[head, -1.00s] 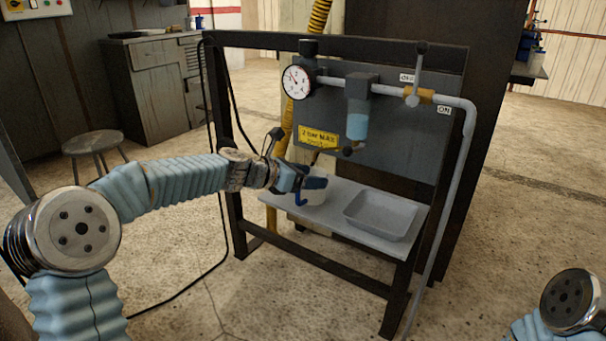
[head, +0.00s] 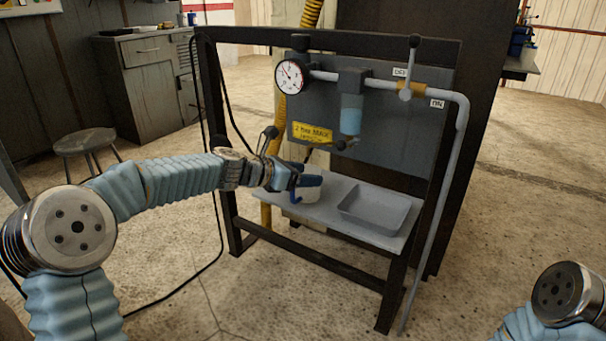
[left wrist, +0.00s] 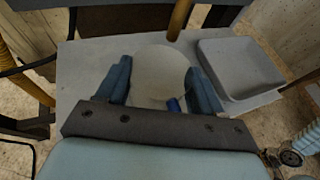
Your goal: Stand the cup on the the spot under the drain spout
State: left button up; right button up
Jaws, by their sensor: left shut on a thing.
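My left gripper (head: 300,182) is shut on a pale cup (head: 305,195) with a blue handle, over the left part of the grey shelf (head: 335,187). In the left wrist view the cup (left wrist: 158,72) sits between the two blue fingers, its blue handle (left wrist: 174,105) facing the wrist. I cannot tell whether its base touches the shelf. The drain spout (head: 349,142) hangs under the blue filter bowl (head: 351,121), up and to the right of the cup. No marked spot shows clearly. My right gripper is out of view.
A grey tray (head: 375,212) lies on the right part of the shelf; it also shows in the left wrist view (left wrist: 240,68). A dark frame (head: 228,150) surrounds the panel. A yellow hose (head: 276,150) runs down behind, and a grey pipe (head: 440,200) descends at right.

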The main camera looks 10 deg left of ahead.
pick_arm(q)
jog(key=shift+f, duration=0.15)
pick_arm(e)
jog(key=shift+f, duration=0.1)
pick_arm(q)
jog(key=o, duration=1.1)
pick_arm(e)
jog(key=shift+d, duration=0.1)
